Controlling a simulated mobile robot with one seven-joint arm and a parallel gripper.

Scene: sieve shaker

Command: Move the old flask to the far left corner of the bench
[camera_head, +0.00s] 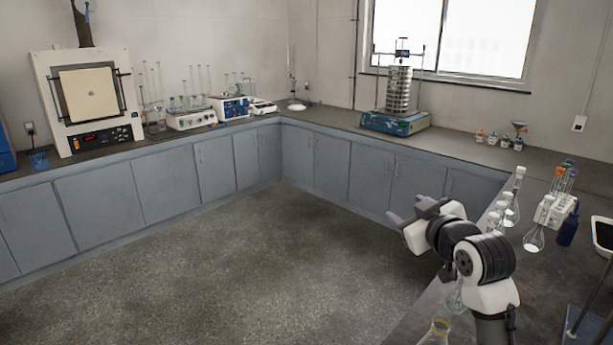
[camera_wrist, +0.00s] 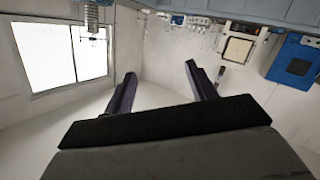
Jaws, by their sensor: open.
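My gripper (camera_head: 409,209) is open and empty, held in the air left of the right-hand bench (camera_head: 425,300). Its two dark fingers (camera_wrist: 160,74) are spread in the wrist view with nothing between them. Several glass flasks with white stoppers stand on that bench, one of them a round flask (camera_head: 534,238) beside the white rack. Another flask (camera_head: 437,333) with a yellowish rim is cut off at the bottom edge. A clear flask (camera_head: 455,297) is partly hidden behind my arm. I cannot tell which flask is the old one.
A white rack (camera_head: 553,211) with coloured-cap tubes, a dark blue bottle (camera_head: 569,226) and a stand base (camera_head: 588,325) crowd the right bench. A sieve shaker (camera_head: 395,122) stands on the back bench, a furnace (camera_head: 88,100) on the left one. The floor between is clear.

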